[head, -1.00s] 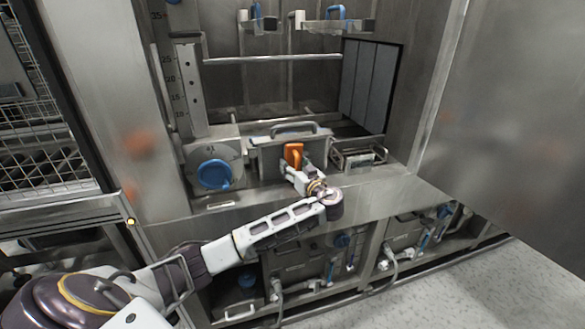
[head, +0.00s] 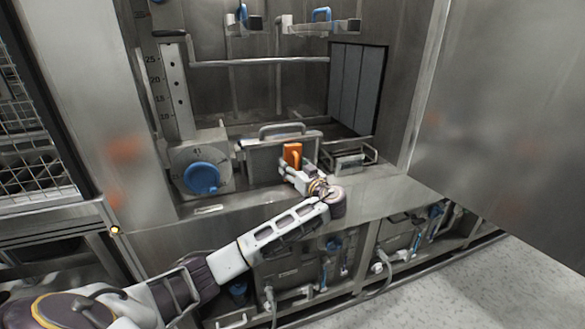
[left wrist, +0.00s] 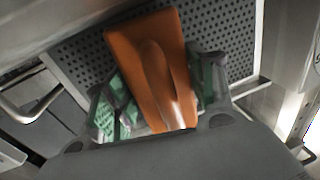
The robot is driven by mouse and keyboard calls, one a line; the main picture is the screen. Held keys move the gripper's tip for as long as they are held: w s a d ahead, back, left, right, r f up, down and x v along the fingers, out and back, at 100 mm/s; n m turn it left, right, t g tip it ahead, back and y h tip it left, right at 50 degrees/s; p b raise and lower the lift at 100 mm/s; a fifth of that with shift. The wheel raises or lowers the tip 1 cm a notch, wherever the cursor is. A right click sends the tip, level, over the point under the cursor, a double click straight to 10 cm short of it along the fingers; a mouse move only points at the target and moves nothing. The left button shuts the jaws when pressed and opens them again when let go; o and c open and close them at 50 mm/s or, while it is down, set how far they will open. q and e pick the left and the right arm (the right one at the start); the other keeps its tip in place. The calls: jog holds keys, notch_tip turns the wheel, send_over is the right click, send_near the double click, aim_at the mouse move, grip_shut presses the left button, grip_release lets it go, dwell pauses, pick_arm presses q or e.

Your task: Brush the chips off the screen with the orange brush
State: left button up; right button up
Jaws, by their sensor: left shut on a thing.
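The orange brush (head: 292,154) is held upright by my left gripper (head: 301,174) in front of the handled metal box in the washer. In the left wrist view the brush (left wrist: 150,62) lies between the gripper's green-padded fingers (left wrist: 158,98), which are shut on it. Behind it is a grey perforated screen (left wrist: 222,30). The brush covers part of the screen, and I cannot tell whether the brush touches it. I cannot make out any chips. My right gripper is not in view.
A blue dial (head: 202,178) sits left of the handled box (head: 262,158). A small metal frame (head: 350,160) stands to its right. A horizontal rail (head: 258,62) crosses the bay above. A large steel panel (head: 500,120) fills the right side.

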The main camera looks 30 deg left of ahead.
pick_arm(q)
jog(key=shift+w+d+f+b, duration=0.1)
jog(key=shift+w+d+b, duration=0.45)
jog(key=shift+w+b, duration=0.15)
jog(key=shift+w+d+b, duration=0.5)
jog(key=shift+w+b, duration=0.2)
jog(key=shift+b, duration=0.1)
jog(key=shift+w+d, duration=0.15)
jog(key=shift+w, duration=0.05)
jog(key=shift+b, duration=0.5)
jog(key=shift+s, duration=0.1)
jog(key=shift+s, duration=0.1)
